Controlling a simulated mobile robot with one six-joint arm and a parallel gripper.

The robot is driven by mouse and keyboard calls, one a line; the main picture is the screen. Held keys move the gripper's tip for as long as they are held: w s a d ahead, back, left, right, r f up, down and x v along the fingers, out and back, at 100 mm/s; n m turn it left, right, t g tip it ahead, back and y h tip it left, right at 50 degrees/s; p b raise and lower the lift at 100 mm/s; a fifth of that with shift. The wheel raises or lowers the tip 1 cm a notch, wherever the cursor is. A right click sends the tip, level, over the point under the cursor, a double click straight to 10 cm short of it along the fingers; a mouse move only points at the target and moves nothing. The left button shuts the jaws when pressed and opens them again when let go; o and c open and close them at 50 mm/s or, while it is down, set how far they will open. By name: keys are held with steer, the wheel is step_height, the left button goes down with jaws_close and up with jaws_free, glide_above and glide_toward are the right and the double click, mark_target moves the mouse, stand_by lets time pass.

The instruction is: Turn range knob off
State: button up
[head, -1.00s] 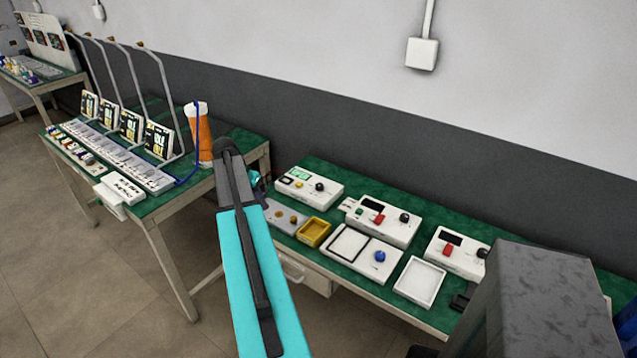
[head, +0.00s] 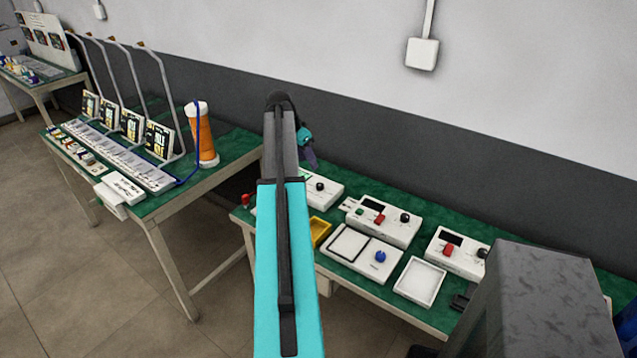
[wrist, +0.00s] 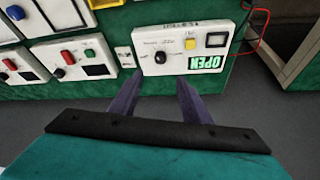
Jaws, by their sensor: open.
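In the wrist view, a white meter box (wrist: 183,47) carries a black knob (wrist: 160,58) with a light pointer, a yellow button (wrist: 190,44) and a lit green display (wrist: 206,63) reading OPEN. Its knob label is too small to read. My gripper (wrist: 160,80) is open and empty. Its two dark fingers point at the box, with the knob just beyond and between the tips. Contact cannot be made out. In the head view, the knob (head: 320,186) shows right of my arm, which hides the box's left part. My gripper (head: 309,152) appears above the box.
Two similar boxes, one with a red and a green button (head: 382,219) and one with a red button (head: 457,254), stand to the right. A yellow tray (head: 320,231), a white tray (head: 420,281) and a blue-knobbed unit (head: 360,253) lie in front. A red wire (wrist: 262,35) loops beside the box.

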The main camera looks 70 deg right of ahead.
mark_target(320, 184)
steer(key=shift+f, duration=0.15)
steer(key=shift+p+x, duration=1.9)
steer(key=shift+x, duration=4.9)
steer(key=shift+d, duration=0.1)
steer(key=c, duration=1)
steer(key=shift+c, duration=0.2)
